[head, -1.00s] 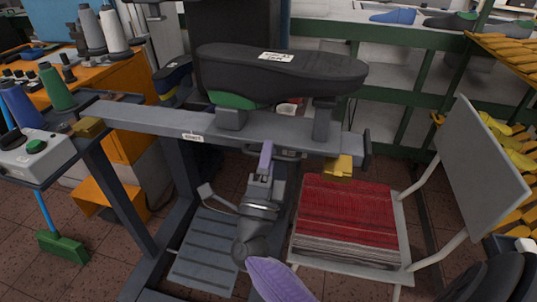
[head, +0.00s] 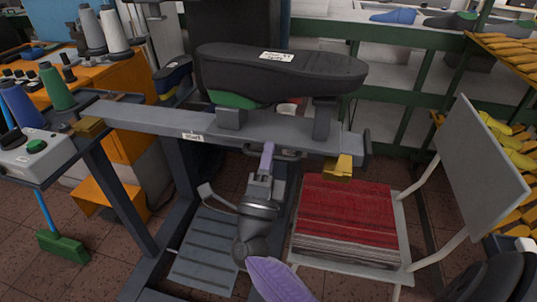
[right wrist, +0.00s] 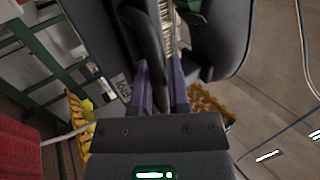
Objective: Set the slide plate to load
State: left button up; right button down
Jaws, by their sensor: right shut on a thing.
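The slide plate seems to be the long grey bar (head: 165,121) across the machine frame in the head view. It carries a black shoe last (head: 310,72) with a green patch, on two grey supports. A small white label (head: 193,136) is on its front face; I cannot read it surely. My right gripper (head: 267,152) is below the plate, its purple fingers shut on a dark handle (head: 288,153) at the plate's front edge. In the right wrist view, my right gripper's fingers (right wrist: 162,75) reach in under dark parts, and the gripped part is mostly hidden. My left gripper is out of view.
Yellow blocks sit near the plate's left end (head: 89,127) and right end (head: 340,168). A stack of red sheets (head: 345,215) lies on a grey seat right of my arm. A control box (head: 30,155) stands at the left. Green shelving (head: 400,110) is behind.

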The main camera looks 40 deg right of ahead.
aim_at(292, 158)
jog(key=shift+f, duration=0.25)
dwell(0.6)
jog(key=s+d+p, duration=0.1)
jog(key=s+d, duration=0.1)
jog(key=s, duration=0.1)
jog(key=shift+d+p, duration=0.3)
jog(key=shift+p, duration=0.05)
jog(key=c, duration=0.7)
grip_release()
jog(key=shift+s+d, duration=0.15)
jog(key=shift+s, duration=0.05)
jog(key=shift+r, duration=0.1)
jog(key=v, duration=1)
jog(key=shift+b, duration=0.35)
